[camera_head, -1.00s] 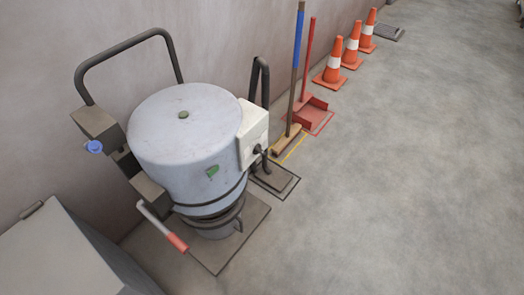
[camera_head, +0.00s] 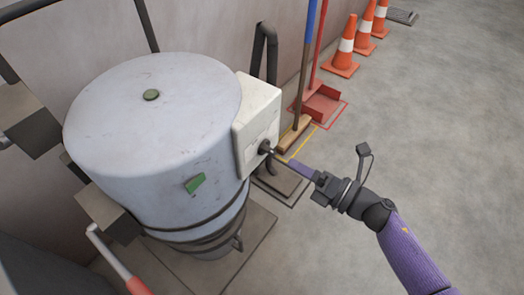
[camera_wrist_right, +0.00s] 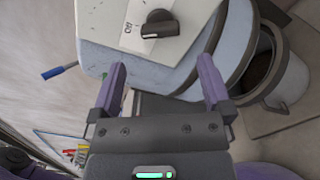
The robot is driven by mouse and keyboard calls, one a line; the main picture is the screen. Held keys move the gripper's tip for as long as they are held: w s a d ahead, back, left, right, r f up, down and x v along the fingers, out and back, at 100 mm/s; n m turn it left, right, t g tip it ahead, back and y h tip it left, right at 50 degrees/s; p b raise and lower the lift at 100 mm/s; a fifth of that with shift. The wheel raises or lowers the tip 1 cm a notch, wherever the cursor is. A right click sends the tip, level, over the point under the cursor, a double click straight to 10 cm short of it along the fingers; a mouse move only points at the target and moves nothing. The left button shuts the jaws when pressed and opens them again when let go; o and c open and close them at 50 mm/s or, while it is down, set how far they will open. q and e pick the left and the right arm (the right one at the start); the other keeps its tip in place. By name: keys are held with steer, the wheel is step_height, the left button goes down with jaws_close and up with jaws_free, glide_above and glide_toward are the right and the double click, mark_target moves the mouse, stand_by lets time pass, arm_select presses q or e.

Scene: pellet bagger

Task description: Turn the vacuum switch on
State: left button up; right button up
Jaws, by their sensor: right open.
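The vacuum is a grey-white drum (camera_head: 150,125) with a pale switch box (camera_head: 257,112) on its right side. A dark rotary switch knob (camera_head: 265,147) sticks out of the box's face. In the right wrist view the knob (camera_wrist_right: 158,25) has a white pointer mark and sits on the pale plate beside printed lettering. My right gripper (camera_head: 285,160) reaches in from the right with its fingertips close to the knob. In the wrist view the gripper (camera_wrist_right: 160,75) is open, its purple fingers apart and nothing between them; the knob lies beyond the tips. My left gripper is not visible.
A broom (camera_head: 300,110), a red dustpan (camera_head: 322,102) and orange cones (camera_head: 345,50) stand along the wall to the right. A black hose (camera_head: 265,50) rises behind the box. The floor at right is clear.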

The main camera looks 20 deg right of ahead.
mark_target(273, 153)
steer(key=b+x, duration=0.1)
steer(key=x, duration=0.6)
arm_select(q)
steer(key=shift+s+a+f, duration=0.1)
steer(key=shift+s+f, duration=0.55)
arm_select(e)
steer(key=c, duration=1.2)
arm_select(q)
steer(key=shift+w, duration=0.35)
